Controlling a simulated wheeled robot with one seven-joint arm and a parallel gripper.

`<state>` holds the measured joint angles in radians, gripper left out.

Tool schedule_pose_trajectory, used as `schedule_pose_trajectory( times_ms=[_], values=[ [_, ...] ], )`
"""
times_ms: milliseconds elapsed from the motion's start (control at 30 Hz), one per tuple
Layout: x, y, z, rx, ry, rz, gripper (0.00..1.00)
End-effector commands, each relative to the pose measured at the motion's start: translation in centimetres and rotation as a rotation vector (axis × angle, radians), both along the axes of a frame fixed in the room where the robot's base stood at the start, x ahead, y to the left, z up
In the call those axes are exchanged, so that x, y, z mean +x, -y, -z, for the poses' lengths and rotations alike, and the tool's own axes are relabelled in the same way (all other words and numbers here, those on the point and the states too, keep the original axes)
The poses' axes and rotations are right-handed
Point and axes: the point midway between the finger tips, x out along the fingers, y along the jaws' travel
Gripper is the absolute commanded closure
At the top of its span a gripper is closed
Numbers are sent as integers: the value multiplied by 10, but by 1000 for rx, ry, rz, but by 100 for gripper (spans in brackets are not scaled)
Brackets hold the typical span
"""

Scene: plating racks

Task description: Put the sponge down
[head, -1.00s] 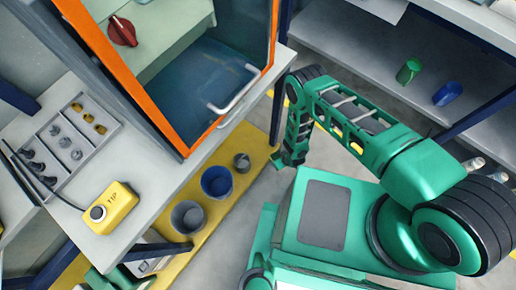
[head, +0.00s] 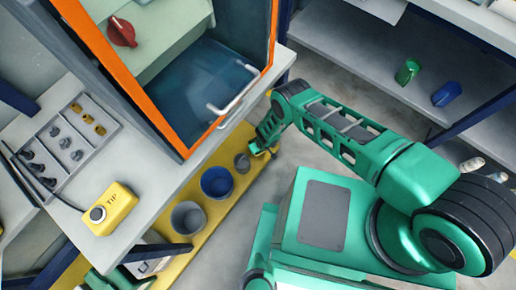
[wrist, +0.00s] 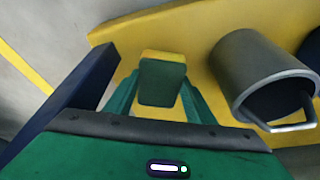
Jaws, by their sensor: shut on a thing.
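The sponge (wrist: 162,82), dark green with a yellow end, is between the fingers of my gripper (wrist: 160,97) in the wrist view. My gripper is shut on it. The yellow lower shelf (wrist: 200,58) shows behind and around the sponge; I cannot tell whether the sponge touches it. In the head view, my gripper (head: 262,148) is low beside the bench, at the far end of the yellow shelf (head: 213,208). The sponge is hard to make out there.
A grey metal mug (wrist: 262,72) stands right of the sponge. The head view shows a blue bucket (head: 217,182) and a grey bucket (head: 188,217) on the shelf. A dark blue bench leg (wrist: 75,100) is close at left. The orange-framed cabinet (head: 263,70) is above.

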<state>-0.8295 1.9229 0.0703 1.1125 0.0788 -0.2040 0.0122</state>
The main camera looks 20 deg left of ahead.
Motion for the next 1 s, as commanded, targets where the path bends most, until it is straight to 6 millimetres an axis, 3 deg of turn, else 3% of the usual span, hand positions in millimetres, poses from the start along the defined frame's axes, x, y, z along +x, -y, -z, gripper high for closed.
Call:
schedule_pose_trajectory(
  times_ms=[200, 567, 600, 667, 1000],
  values=[
    [1, -1, 17, 3, 1, 0, 74],
    [1, -1, 20, 2, 1, 1, 74],
    [1, -1, 19, 2, 1, 1, 44],
    [1, -1, 19, 2, 1, 1, 32],
    [1, -1, 17, 3, 1, 0, 32]
  ],
)
